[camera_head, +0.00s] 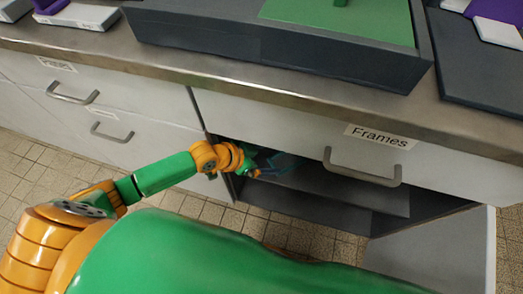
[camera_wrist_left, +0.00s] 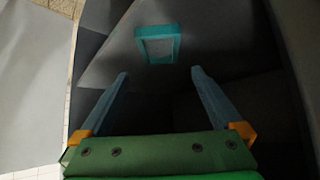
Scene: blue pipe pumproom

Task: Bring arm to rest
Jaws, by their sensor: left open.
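My left arm (camera_head: 165,174), green and orange, reaches from the left into the open cabinet below the counter. Its gripper (camera_head: 282,166) is just inside the opening, below the drawer front labelled "Frames" (camera_head: 370,150). In the left wrist view the two blue-grey fingers (camera_wrist_left: 160,73) are spread wide with nothing between them. A small teal rectangular frame (camera_wrist_left: 157,43) with a grey middle lies on the dark shelf (camera_wrist_left: 112,55) beyond the fingertips, apart from them. In the head view the gripper's fingers are dim and partly hard to make out. My right gripper is out of sight.
An open pale cabinet door (camera_head: 440,250) stands at the lower right. The steel counter edge (camera_head: 300,98) runs above the arm, with a dark tray (camera_head: 200,35) on it. Drawer handles (camera_head: 362,170) stick out beside the opening. Tiled floor (camera_head: 300,236) shows below.

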